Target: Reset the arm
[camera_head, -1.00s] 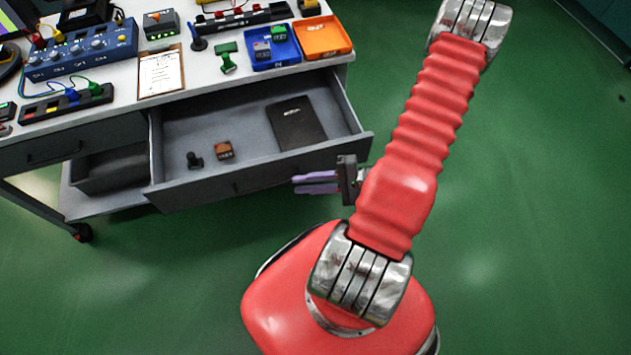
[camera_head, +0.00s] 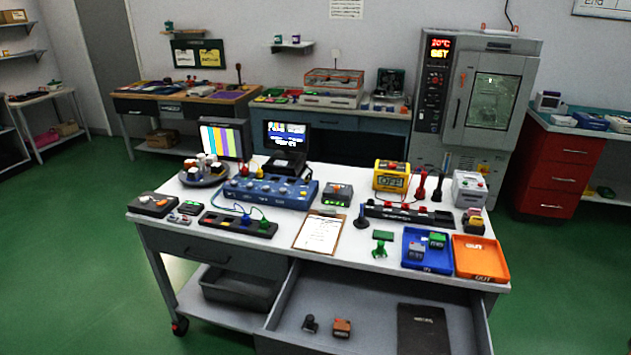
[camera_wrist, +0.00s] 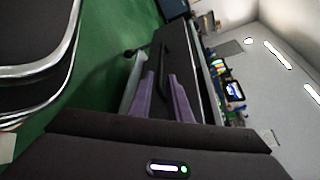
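My gripper (camera_wrist: 162,98) shows in the wrist view as two purple fingers with a gap between them. It is open and I see nothing held in it. The fingers point toward the dark grey front of the workbench (camera_wrist: 176,60), which appears turned on its side in this view. Whether the fingertips touch it, I cannot tell. My arm and gripper are outside the head view.
In the head view the workbench (camera_head: 345,247) has its drawer (camera_head: 375,300) pulled open, holding a black notebook (camera_head: 422,328) and small parts. A blue tray (camera_head: 427,262) and an orange tray (camera_head: 480,268) stand above it. Green floor (camera_head: 85,235) is clear at left.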

